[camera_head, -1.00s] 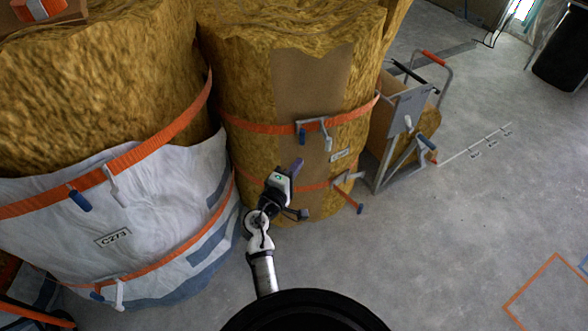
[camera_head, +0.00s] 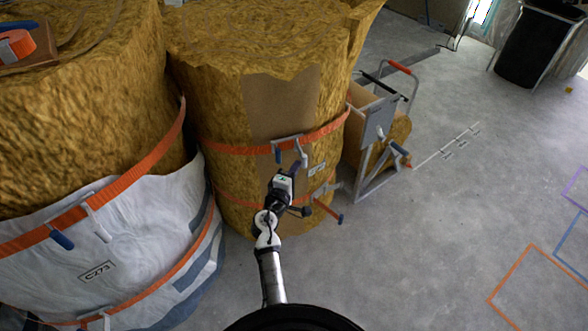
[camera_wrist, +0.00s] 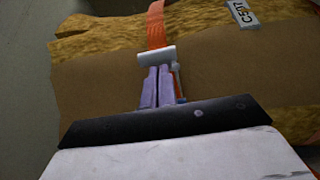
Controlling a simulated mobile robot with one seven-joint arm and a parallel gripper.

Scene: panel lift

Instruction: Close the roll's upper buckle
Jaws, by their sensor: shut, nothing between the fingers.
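The roll (camera_head: 215,112) is yellow wool with a brown paper strip and two orange straps. Its upper buckle (camera_head: 289,140) is a grey frame on the upper strap (camera_head: 235,149), with a blue-ended lever and a grey part hanging down. My gripper (camera_head: 295,168) is just below this buckle in the head view. In the wrist view my gripper's purple fingers (camera_wrist: 157,87) are together and empty, their tips close to the grey buckle bar (camera_wrist: 157,56). I cannot tell whether they touch it. The fingers partly hide the buckle's lever; a little blue shows beside them.
The lower buckle's lever (camera_head: 328,211) sticks out from the roll, blue-ended, close to my wrist. A white-wrapped roll (camera_head: 135,245) stands left. A grey metal cart (camera_head: 380,125) stands right of the roll.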

